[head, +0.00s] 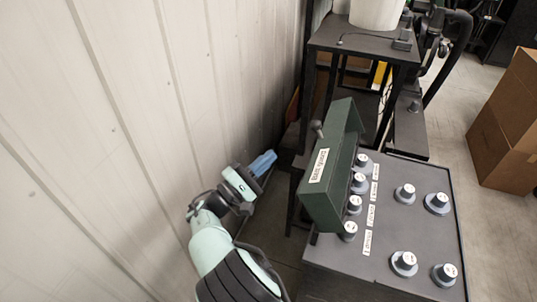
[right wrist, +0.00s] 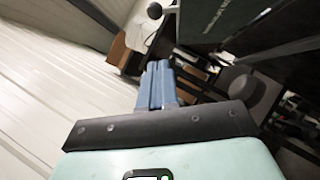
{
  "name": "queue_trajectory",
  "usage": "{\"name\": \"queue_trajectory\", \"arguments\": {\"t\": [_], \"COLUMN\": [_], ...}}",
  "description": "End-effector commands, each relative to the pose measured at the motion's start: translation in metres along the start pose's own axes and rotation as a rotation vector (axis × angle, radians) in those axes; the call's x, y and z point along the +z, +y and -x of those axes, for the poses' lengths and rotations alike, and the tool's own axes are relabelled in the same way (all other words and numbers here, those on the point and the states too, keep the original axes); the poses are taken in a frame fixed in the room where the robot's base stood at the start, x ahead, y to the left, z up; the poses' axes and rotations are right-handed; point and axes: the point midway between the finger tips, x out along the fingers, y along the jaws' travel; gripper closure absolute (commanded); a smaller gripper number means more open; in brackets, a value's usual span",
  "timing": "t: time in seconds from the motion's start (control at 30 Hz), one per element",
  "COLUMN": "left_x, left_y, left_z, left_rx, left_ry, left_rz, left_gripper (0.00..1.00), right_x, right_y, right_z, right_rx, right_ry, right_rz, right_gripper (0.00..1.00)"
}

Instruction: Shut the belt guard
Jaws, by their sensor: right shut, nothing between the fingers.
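The belt guard (head: 322,198) is a dark green box-shaped cover with a white label. It stands tilted up along the left edge of the grey machine top (head: 385,215), beside a row of knobs and not lying over them. A round grey knob (head: 317,128) sticks out from its outer left side. In the right wrist view the dark green guard (right wrist: 205,18) shows at the top, with a round knob (right wrist: 154,11) left of it. My right gripper (head: 263,163) is left of the guard, apart from it, with its blue fingers closed and empty. My left gripper is not in view.
A pale panelled wall (head: 120,130) runs close along the left of my right arm. A dark stand (head: 350,38) with a white container (head: 377,12) is behind the guard. Several grey dials (head: 404,263) rise from the machine top. A cardboard box (head: 505,125) stands at the right.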

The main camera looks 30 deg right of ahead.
Motion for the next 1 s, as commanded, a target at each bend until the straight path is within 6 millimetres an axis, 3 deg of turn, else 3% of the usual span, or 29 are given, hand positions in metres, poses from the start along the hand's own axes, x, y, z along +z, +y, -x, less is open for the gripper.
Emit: {"name": "queue_trajectory", "arguments": {"t": [0.2,0.33,0.4,0.63,1.0], "left_x": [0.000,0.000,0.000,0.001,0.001], "left_y": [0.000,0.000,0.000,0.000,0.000], "left_z": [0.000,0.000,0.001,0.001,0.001], "left_rx": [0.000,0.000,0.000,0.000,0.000], "left_ry": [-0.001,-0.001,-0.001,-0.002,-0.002], "left_rz": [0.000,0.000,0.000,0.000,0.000], "left_gripper": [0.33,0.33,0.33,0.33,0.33], "right_x": [0.001,0.001,0.011,0.026,0.028], "right_y": [-0.001,-0.001,0.000,-0.001,-0.001], "right_z": [-0.051,-0.076,-0.083,-0.098,-0.100], "right_rx": [-0.003,-0.003,-0.004,-0.002,-0.001], "right_ry": [-0.005,-0.004,-0.001,-0.001,-0.001], "right_rz": [0.001,0.000,-0.001,0.000,0.001], "right_gripper": [1.00,1.00,1.00,1.00,1.00]}}
